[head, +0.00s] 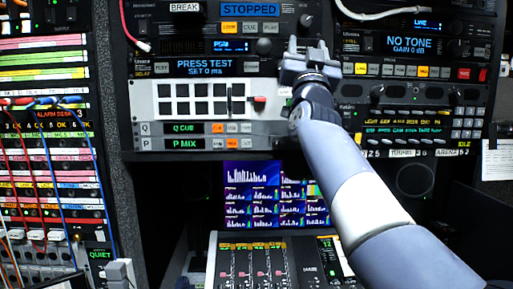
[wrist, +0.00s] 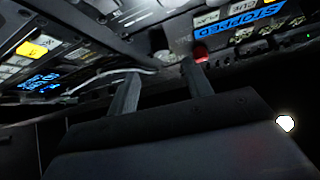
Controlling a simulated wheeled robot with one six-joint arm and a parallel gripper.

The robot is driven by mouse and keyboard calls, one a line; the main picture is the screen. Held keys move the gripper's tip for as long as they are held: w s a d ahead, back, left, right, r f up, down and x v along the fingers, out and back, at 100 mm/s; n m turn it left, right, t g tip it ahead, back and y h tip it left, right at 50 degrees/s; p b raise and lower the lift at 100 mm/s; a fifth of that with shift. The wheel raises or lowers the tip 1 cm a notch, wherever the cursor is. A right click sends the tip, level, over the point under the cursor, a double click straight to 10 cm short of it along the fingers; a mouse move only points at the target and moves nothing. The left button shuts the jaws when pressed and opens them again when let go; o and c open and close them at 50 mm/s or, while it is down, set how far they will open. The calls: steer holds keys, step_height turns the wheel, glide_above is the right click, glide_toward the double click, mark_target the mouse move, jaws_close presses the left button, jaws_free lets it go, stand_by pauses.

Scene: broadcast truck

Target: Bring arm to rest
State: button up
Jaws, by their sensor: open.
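My arm (head: 365,200) reaches up from the lower right in the head view. My gripper (head: 307,55) is at its end, raised in front of the equipment rack between the left and right panels. In the wrist view the two fingers of my gripper (wrist: 158,88) stand apart with nothing between them. The gripper hides part of the rack behind it. Whether the fingertips touch the rack cannot be told.
Rack panels with buttons and displays, including PRESS TEST (head: 205,66) and NO TONE (head: 408,42), stand close behind my gripper. A white cable (head: 385,14) hangs at top right. A monitor (head: 250,205) and a fader desk (head: 265,265) are below. A patch bay (head: 45,130) stands left.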

mark_target(306, 26)
steer(key=p+x, duration=0.4)
steer(key=x, duration=0.4)
steer(key=shift+r+p, duration=0.15)
steer(key=shift+p, duration=0.25)
steer(key=shift+y+b, duration=0.3)
steer(key=shift+b, duration=0.05)
steer(key=shift+n, duration=0.3)
steer(key=b+v, duration=0.7)
steer(key=v, duration=0.5)
steer(key=p+x, duration=0.8)
steer(key=x, duration=0.4)
steer(key=shift+r, duration=0.1)
steer(key=shift+w+f+b, duration=0.1)
steer(key=shift+f+b, duration=0.4)
steer(key=shift+b, duration=0.45)
steer(key=shift+d+r+n+y+b, duration=0.1)
steer(key=shift+r+n+y+b, duration=0.1)
steer(key=shift+n+y, duration=0.3)
steer(key=shift+d+r+n+y+b, duration=0.1)
steer(key=shift+n+y+b, duration=0.1)
steer(key=shift+n+y, duration=0.25)
steer(key=shift+n+y, duration=0.65)
